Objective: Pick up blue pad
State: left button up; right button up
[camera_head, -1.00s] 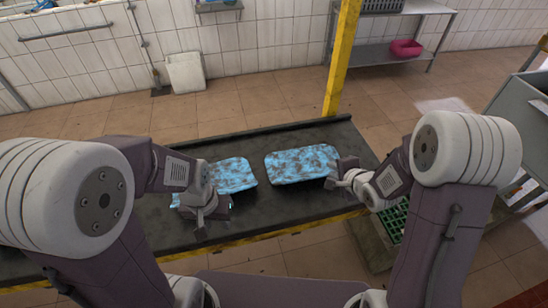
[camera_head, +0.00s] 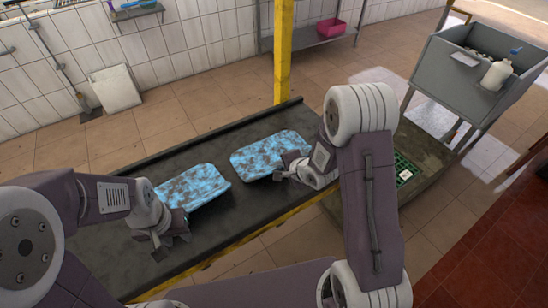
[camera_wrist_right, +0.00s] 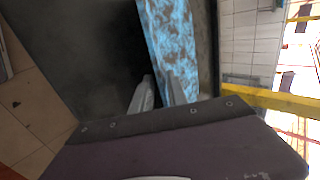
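Two mottled blue pads lie on a dark table (camera_head: 120,245) in the head view. The left blue pad (camera_head: 203,183) is partly hidden by my left arm. The right blue pad (camera_head: 265,152) is beyond and to the right of it, with a gap between. My left gripper (camera_head: 168,243) is at the near side of the left pad, its fingers apart and empty. My right gripper (camera_head: 284,170) is at the near right corner of the right pad. In the right wrist view its two fingers (camera_wrist_right: 158,93) are apart, beside the edge of a blue pad (camera_wrist_right: 168,40); contact cannot be told.
A yellow post (camera_head: 283,50) stands behind the table. A grey bin stand (camera_head: 470,75) with a white bottle (camera_head: 496,74) is further right. The table's left part is bare.

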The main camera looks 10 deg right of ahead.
aim_at(272, 164)
jog(key=x, duration=0.5)
jog(key=shift+w+b, duration=0.25)
jog(key=shift+b, duration=0.1)
jog(key=shift+s+r, duration=0.1)
jog(key=shift+c, duration=0.9)
grip_shut()
jog(key=shift+r, duration=0.35)
jog(key=r, duration=0.1)
jog(key=r+p, duration=0.1)
jog(key=r, duration=0.2)
jog(key=shift+w+d+r+p, duration=0.15)
jog(key=shift+w+d+p, duration=0.05)
jog(key=shift+d+p, duration=0.2)
jog(key=w+d+r+p, duration=0.4)
jog(key=d+r+p, duration=0.2)
jog(key=d, duration=0.4)
jog(key=shift+w, duration=0.35)
